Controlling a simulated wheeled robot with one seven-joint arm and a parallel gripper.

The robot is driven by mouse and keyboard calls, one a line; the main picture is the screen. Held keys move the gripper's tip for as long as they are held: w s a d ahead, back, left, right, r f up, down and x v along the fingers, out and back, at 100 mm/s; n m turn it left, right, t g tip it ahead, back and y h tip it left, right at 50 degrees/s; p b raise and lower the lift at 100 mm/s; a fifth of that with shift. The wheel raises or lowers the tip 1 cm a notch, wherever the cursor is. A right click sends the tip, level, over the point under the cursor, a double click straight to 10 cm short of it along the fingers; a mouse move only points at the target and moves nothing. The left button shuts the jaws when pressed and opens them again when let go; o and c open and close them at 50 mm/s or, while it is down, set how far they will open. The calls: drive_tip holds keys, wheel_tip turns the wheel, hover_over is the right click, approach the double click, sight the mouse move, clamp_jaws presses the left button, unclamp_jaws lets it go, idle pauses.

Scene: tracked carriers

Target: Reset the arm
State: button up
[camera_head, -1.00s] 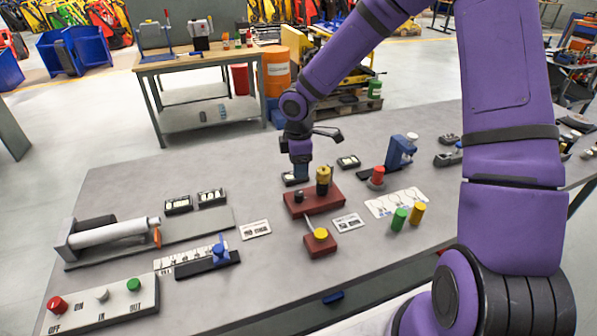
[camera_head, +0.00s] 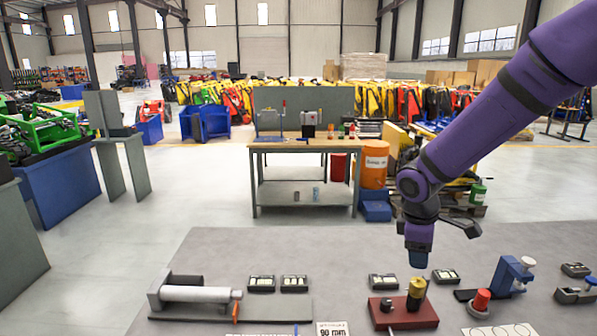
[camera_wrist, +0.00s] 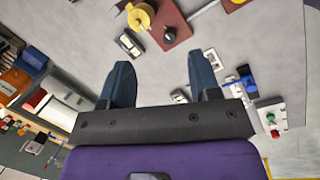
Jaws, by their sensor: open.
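My purple arm comes in from the upper right in the head view. My gripper (camera_head: 418,258) points down over the far side of the bench, just above and behind a brass-yellow cylinder (camera_head: 417,290) on a dark red block (camera_head: 408,318) in the picture. The red block (camera_wrist: 172,22) and the yellow cylinder (camera_wrist: 140,17) show beyond the fingertips there.
The grey bench (camera_head: 230,250) carries a white roller (camera_head: 195,294), black modules (camera_head: 294,283), a red knob (camera_head: 481,302) and a blue stand (camera_head: 508,282). A work table (camera_head: 300,145) and an orange barrel (camera_head: 375,163) stand behind. The bench's back left is clear.

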drive_tip(key=s+d+r+m+t+y, duration=0.1)
drive_tip(key=s+r+m+t, duration=0.1)
drive_tip(key=s+r+m, duration=0.4)
drive_tip(key=s+d+r+m+t+y, duration=0.1)
drive_tip(key=s+r+m, duration=0.5)
drive_tip(key=s+r, duration=0.7)
drive_tip(key=s+d+t, duration=0.1)
drive_tip(key=s, duration=0.4)
drive_tip(key=shift+s+r+t, duration=0.3)
drive_tip(key=shift+s, duration=0.1)
